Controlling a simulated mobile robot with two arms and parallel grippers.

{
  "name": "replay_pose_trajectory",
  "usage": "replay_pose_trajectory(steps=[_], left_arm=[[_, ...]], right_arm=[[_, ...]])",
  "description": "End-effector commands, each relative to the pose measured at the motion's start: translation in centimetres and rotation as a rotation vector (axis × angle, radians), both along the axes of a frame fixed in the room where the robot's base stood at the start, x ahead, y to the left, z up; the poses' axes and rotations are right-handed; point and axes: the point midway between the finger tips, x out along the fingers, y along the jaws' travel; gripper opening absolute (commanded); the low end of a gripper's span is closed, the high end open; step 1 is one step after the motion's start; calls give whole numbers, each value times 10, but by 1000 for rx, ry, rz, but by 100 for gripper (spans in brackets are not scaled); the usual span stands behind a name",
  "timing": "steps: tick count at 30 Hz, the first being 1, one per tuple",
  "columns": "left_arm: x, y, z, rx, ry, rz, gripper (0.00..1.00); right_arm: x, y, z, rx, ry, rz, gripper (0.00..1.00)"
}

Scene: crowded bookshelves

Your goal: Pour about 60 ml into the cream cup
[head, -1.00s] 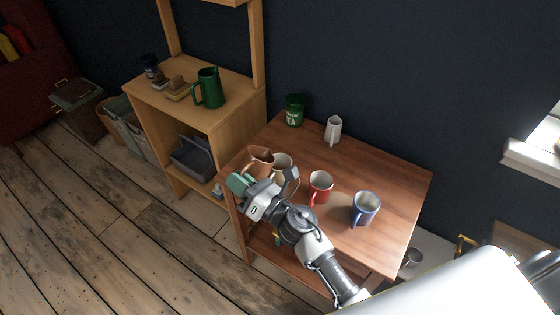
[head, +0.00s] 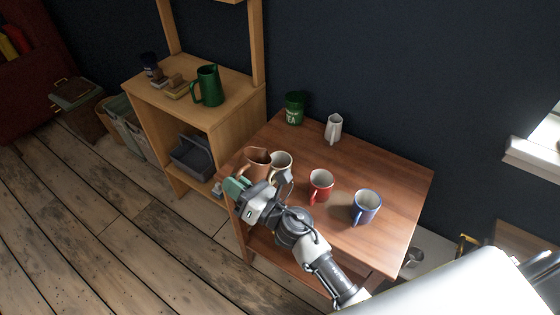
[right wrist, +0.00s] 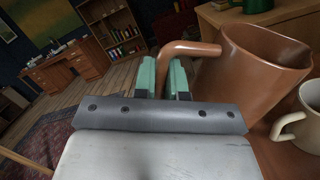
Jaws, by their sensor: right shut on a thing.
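My right gripper (head: 238,184) is shut on the handle of a brown pitcher (head: 257,163). In the right wrist view its green fingers (right wrist: 163,78) close around the handle of the pitcher (right wrist: 262,72). The cream cup (head: 281,160) stands upright on the wooden table, just right of the pitcher; part of it also shows in the right wrist view (right wrist: 305,125). The pitcher looks nearly upright in the head view. No stream of liquid is visible, and the levels inside cannot be told. My left gripper is not in view.
On the table (head: 400,190) stand a red mug (head: 321,183), a blue mug (head: 367,205), a white jug (head: 334,128) and a green tin (head: 294,108). A wooden shelf unit (head: 234,115) with a green pitcher (head: 209,87) stands left of the table.

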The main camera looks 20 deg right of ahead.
Motion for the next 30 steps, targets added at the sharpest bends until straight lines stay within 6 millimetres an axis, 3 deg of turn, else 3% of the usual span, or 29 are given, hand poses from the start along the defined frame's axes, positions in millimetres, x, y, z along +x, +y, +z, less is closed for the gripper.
replay_pose_trajectory(steps=[1,9,18,30], left_arm=[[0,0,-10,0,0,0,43],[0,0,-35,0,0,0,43],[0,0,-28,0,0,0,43],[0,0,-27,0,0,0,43]], right_arm=[[1,1,-10,-22,-9,-3,0],[1,13,-45,-147,-46,-13,0],[0,29,-65,-407,-126,-31,0],[0,33,-73,-480,-149,-37,0]])
